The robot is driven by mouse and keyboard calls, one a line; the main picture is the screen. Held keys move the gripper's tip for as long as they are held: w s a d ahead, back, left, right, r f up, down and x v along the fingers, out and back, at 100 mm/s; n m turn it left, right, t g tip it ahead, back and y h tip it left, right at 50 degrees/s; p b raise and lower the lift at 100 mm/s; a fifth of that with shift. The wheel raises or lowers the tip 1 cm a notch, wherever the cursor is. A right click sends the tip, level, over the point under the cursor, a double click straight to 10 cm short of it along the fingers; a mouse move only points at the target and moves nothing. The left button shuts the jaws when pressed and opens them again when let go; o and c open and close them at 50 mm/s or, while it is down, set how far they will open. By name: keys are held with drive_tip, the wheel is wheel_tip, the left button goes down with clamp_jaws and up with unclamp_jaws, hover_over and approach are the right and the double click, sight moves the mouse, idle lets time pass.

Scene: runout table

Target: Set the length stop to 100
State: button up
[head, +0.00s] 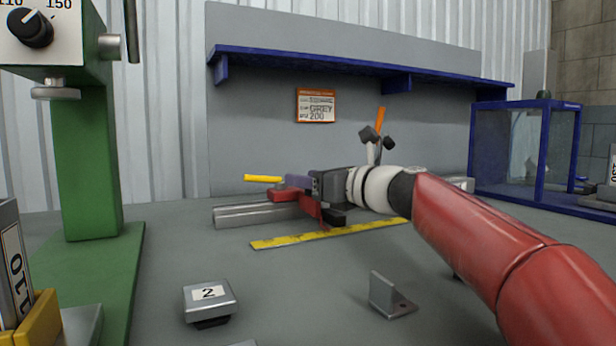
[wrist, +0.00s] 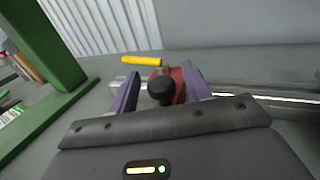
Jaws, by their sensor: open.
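The length stop is a red block (head: 284,195) on a grey metal rail (head: 255,215), with a yellow scale (head: 290,241) along the front. Its marks are too small to read. A yellow bar (head: 263,179) sticks out at the stop's left; it also shows in the wrist view (wrist: 141,61). My gripper (head: 297,183) is at the stop, with its purple fingers apart. In the wrist view, the stop's black knob (wrist: 161,90) appears between the open fingers (wrist: 158,82), with red body (wrist: 177,76) behind. I cannot tell whether the fingers touch it. My gripper hides part of the stop.
A green column machine (head: 85,160) with a dial (head: 30,28) stands at left. A block marked 2 (head: 209,298) and a metal angle bracket (head: 389,294) lie in front. A blue-framed case (head: 508,150) stands at right.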

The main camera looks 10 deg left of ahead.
drive_tip(key=shift+a, duration=0.15)
clamp_jaws()
drive_tip(key=s+a, duration=0.1)
drive_tip(key=a, duration=0.1)
drive_tip(key=s+a, duration=0.2)
drive_tip(key=shift+s+a, duration=0.3)
drive_tip(key=shift+a, duration=0.1)
unclamp_jaws()
